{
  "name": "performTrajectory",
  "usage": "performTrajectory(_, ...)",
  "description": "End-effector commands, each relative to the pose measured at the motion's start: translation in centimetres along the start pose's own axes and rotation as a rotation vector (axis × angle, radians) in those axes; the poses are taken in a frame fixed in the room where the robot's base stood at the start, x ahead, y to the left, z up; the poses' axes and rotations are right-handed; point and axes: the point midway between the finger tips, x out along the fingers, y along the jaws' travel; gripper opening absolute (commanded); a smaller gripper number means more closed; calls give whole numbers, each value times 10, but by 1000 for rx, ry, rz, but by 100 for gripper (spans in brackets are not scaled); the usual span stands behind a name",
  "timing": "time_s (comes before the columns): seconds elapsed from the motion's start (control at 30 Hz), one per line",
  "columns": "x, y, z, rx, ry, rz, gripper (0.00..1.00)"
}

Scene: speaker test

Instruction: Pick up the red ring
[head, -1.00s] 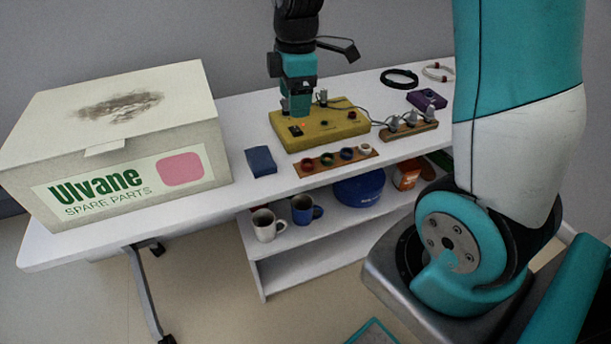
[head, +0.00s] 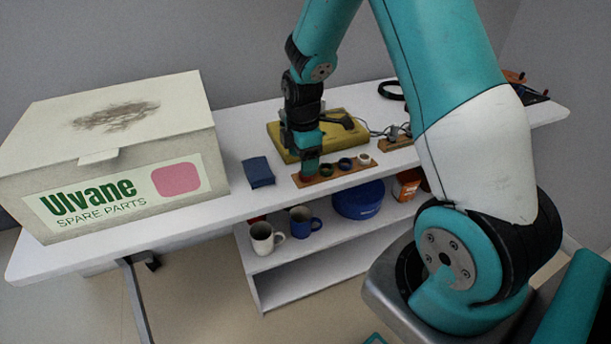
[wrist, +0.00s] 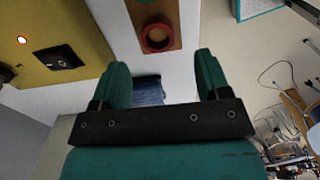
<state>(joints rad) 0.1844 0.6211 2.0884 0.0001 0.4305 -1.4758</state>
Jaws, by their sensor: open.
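The red ring (wrist: 158,38) stands on a wooden strip (wrist: 170,12) in the wrist view, just beyond the gap between my fingertips. In the head view my gripper hides it, at the left end of the same strip (head: 313,180). My gripper (wrist: 161,66) is open and empty, with one green finger on each side. In the head view my gripper (head: 309,174) points down over the left end of the strip.
A yellow box (head: 335,130) with a black switch stands behind the strip. A folded blue cloth (head: 258,172) lies left of it. A large cardboard box (head: 105,150) fills the table's left end. Mugs stand on the shelf below.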

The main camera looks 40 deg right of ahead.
Motion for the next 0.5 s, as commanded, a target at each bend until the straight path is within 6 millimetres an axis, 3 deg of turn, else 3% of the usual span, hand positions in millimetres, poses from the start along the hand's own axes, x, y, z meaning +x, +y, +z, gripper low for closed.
performTrajectory(0.23, 38, 1, 2, 0, 0, -4, 70)
performTrajectory(0.5, 43, 1, 2, 1, 0, -1, 70)
